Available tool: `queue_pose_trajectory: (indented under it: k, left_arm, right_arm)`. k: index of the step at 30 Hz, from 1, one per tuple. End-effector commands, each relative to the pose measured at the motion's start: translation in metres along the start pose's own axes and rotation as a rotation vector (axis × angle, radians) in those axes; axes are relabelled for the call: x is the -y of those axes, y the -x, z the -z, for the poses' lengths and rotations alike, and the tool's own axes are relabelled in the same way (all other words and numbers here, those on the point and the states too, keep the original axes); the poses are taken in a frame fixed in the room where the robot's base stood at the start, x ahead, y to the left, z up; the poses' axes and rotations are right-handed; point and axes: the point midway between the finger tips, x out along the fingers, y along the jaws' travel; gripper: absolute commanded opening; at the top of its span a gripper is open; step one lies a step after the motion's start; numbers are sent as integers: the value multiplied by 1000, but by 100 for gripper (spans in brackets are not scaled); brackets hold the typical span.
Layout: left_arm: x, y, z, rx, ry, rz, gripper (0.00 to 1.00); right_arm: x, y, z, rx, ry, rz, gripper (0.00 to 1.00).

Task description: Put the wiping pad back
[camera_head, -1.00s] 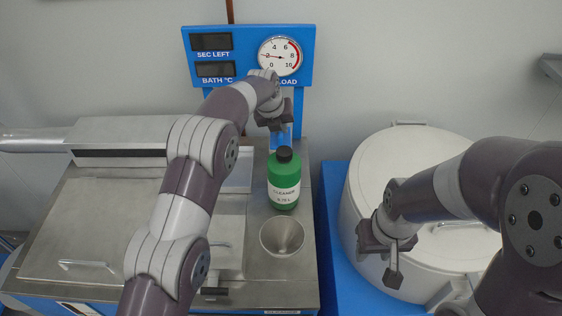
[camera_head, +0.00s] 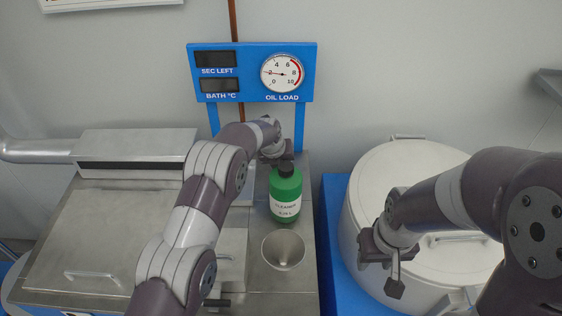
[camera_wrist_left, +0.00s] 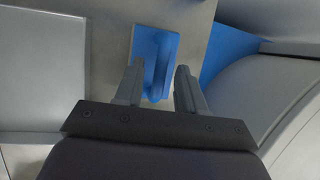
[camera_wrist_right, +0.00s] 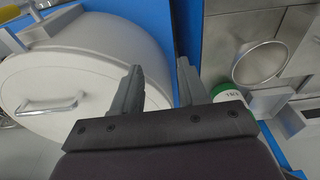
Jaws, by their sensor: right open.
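The wiping pad (camera_wrist_left: 142,47) is a blue plate with a raised blue handle, lying on the steel top in the left wrist view. My left gripper (camera_wrist_left: 158,86) is open, with its fingers on either side of the handle and a visible gap on both sides. In the head view my left gripper (camera_head: 276,155) is low at the back of the steel bench, behind the green bottle, which hides its fingertips and the pad. My right gripper (camera_head: 384,268) is open and empty beside the large white lidded drum; it also shows in the right wrist view (camera_wrist_right: 158,72).
The green cleaner bottle (camera_head: 286,198) stands just in front of my left gripper. A round metal funnel-like recess (camera_head: 284,250) is nearer the front. A blue display panel (camera_head: 252,92) stands behind. The white drum (camera_head: 364,200) is at right, a steel lidded unit (camera_head: 90,235) at left.

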Motion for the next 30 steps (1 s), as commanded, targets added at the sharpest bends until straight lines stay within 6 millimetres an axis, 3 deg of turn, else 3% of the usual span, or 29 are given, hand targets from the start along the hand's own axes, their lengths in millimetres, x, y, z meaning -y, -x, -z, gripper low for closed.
queue_pose_trajectory:
  k: [8, 21, 30]
  left_arm:
    - [0, 7, -1, 1, 0, 0, 39]
    - [0, 99, -1, 3, 0, 1, 39]
    - [0, 122, -1, -1, 0, 0, 39]
  right_arm:
    - [0, 0, 0, 0, 0, 0, 43]
    - [0, -26, -3, 0, 0, 0, 43]
    - [0, -29, -3, 0, 0, 0, 43]
